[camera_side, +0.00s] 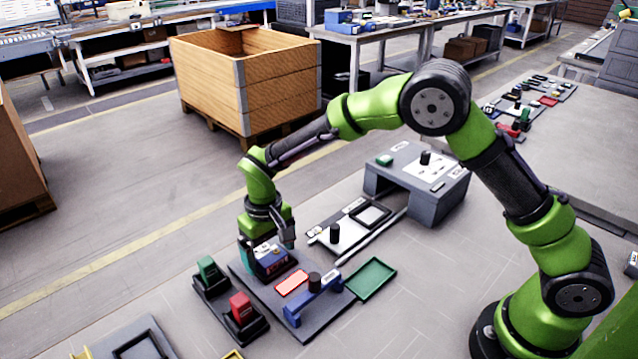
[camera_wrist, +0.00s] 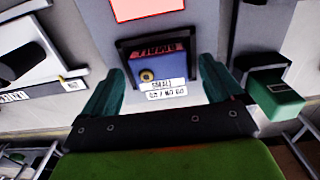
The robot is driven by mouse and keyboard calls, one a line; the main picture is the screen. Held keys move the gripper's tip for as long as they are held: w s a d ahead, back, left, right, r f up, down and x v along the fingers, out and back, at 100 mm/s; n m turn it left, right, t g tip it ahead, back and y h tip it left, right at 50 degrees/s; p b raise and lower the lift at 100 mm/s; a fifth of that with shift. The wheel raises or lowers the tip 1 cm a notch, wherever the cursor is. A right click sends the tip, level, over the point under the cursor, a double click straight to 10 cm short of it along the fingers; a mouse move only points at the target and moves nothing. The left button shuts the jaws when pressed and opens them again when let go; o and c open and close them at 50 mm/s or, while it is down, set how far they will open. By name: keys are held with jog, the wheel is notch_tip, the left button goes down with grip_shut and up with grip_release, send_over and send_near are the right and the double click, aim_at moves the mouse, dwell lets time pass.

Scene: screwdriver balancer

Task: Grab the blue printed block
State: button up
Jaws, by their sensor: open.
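The blue printed block (camera_wrist: 150,70) sits in a dark-framed station with a white label in front of it, seen in the wrist view. Its dark and red top edge carries print. In the side view the block (camera_side: 271,263) is at the back left of a grey base plate (camera_side: 312,325), partly covered by my gripper (camera_side: 267,247). In the wrist view my gripper (camera_wrist: 158,88) is open, with one teal finger to each side of the block and a visible gap on both sides. Nothing is held. I cannot tell the exact height of the fingertips.
A green block (camera_side: 207,267) and a red block (camera_side: 240,306) stand in black holders to the left. A red-outlined patch (camera_side: 292,283), a blue bracket with a dark knob (camera_side: 315,298) and a green tray (camera_side: 371,278) lie to the right. A grey raised box (camera_side: 390,185) stands behind.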

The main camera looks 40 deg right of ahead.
jog(key=c, duration=1.2)
jog(key=shift+o, duration=0.2)
jog(key=shift+r, duration=0.1)
